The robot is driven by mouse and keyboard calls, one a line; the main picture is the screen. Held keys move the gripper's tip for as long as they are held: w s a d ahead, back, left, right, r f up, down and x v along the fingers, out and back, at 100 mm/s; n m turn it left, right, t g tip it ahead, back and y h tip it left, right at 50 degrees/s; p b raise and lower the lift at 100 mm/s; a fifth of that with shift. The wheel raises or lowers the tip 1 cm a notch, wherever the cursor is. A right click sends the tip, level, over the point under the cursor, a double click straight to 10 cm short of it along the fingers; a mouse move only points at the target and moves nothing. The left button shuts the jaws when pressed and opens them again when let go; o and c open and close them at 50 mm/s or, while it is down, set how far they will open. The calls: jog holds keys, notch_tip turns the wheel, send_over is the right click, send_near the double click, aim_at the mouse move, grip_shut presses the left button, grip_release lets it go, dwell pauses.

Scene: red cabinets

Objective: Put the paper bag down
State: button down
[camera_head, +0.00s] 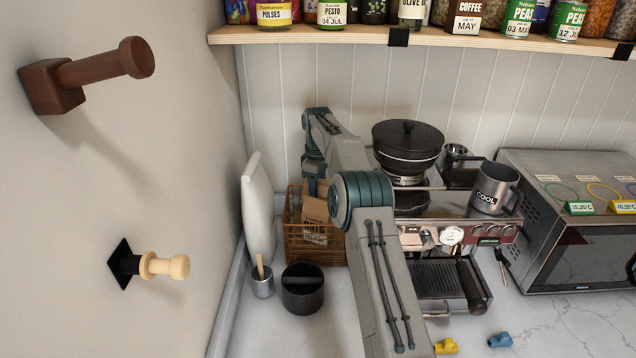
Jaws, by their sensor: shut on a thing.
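The paper bag (314,211) is brown and shows partly inside a brown woven basket (318,243) on the counter, near the left wall. My gripper (314,186) points down at the top of the bag, above the basket, and is shut on it. My arm crosses in front and hides the right side of the bag and basket. The fingertips are small here, and I cannot tell whether the bag touches the basket floor.
A white board (258,210) leans left of the basket. A small metal cup (263,283) and a dark container (302,290) stand in front. A coffee machine (455,237) with a black pot (407,146) is right, beside a microwave (580,245). A jar shelf (350,34) runs above.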

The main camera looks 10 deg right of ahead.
jog(key=shift+f, duration=0.3)
jog(key=c, duration=1)
grip_release()
jog(key=shift+o, duration=0.2)
jog(key=shift+r, duration=3.85)
jog(key=shift+s, duration=0.15)
